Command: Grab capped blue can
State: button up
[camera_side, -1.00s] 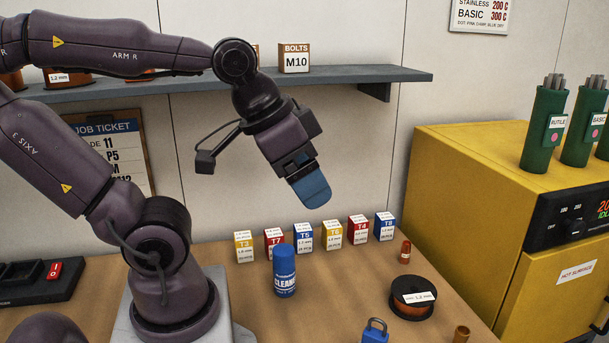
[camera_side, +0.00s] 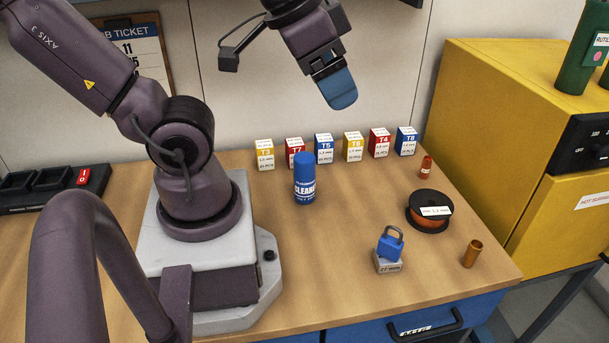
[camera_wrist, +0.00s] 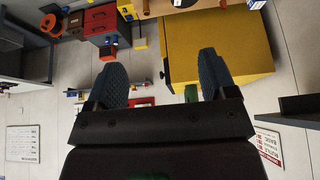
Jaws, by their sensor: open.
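The capped blue can (camera_side: 304,184) stands upright on the wooden bench in the side view, with a blue cap and a white "CLEANER"-type label partly readable. My gripper (camera_side: 340,92) is above and to the right of the can, well clear of it. In the wrist view my gripper (camera_wrist: 163,80) shows two blue-grey fingers spread wide apart with nothing between them. I cannot pick out the can in the wrist view.
Several small boxes (camera_side: 323,148) stand in a row behind the can. A wire spool (camera_side: 429,212), a blue padlock (camera_side: 390,245) on a grey block, a red piece (camera_side: 426,167) and a copper cup (camera_side: 473,253) stand to the right. A yellow oven (camera_side: 490,120) borders the bench. Bench around the can's front is clear.

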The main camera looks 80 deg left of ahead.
jog(key=shift+o, duration=0.4)
jog(key=m+g+y, duration=0.4)
jog(key=m+y, duration=1.4)
jog(key=m, duration=0.1)
send_near(305, 182)
jog(key=shift+d+r, duration=0.2)
jog(key=shift+r, duration=0.1)
jog(key=shift+a+f, duration=0.1)
jog(key=shift+a, duration=0.2)
jog(key=a, duration=0.4)
jog(key=w+a, duration=0.1)
jog(key=a, duration=0.7)
jog(key=shift+w+a+f, duration=0.15)
jog(key=shift+a+f, duration=0.05)
jog(key=c, duration=1.1)
